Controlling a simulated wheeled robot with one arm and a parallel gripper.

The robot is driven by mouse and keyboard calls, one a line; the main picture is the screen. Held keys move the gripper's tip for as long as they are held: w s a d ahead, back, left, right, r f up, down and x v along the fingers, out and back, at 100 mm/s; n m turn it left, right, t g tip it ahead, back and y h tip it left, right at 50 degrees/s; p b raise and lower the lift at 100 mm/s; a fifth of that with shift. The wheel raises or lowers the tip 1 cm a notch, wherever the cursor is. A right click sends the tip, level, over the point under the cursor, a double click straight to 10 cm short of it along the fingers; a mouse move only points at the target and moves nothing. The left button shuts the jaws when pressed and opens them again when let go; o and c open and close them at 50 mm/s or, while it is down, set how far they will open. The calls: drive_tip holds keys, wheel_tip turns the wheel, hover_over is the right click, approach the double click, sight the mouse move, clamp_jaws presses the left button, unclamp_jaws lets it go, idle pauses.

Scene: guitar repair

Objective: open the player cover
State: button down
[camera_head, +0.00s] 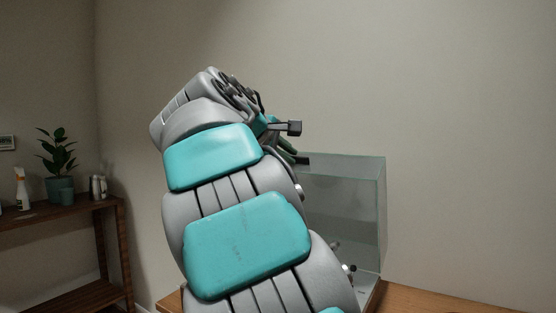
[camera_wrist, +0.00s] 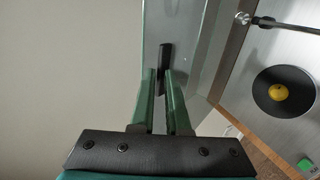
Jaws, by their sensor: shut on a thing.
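The transparent player cover (camera_head: 352,205) shows in the head view to the right of my arm, its left part hidden behind the arm. In the wrist view, its clear panel (camera_wrist: 175,22) runs up from the fingertips. My gripper (camera_wrist: 162,78) has its two green fingers shut on a small dark handle (camera_wrist: 165,52) at the panel's edge. In the head view, the handle (camera_head: 302,160) shows near the cover's upper edge, beside my green gripper fingers (camera_head: 286,148). The player shows at the right of the wrist view, with a black record (camera_wrist: 284,92) and yellow centre.
A thin tonearm (camera_wrist: 285,25) lies above the record in the wrist view. The player stands on a wooden surface (camera_head: 420,300). A wooden shelf (camera_head: 60,218) at the far left holds a potted plant (camera_head: 59,160) and a spray bottle (camera_head: 21,188).

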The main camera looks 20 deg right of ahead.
drive_tip(key=c, duration=1.6)
unclamp_jaws()
drive_tip(key=shift+w+d+r, duration=0.15)
drive_tip(key=shift+w+r, duration=0.05)
drive_tip(key=c, duration=1)
unclamp_jaws()
drive_tip(key=shift+f, duration=0.1)
drive_tip(key=shift+o, duration=0.2)
drive_tip(key=shift+s, duration=0.15)
drive_tip(key=v, duration=0.7)
drive_tip(key=shift+s+a, duration=0.15)
drive_tip(key=shift+a, duration=0.15)
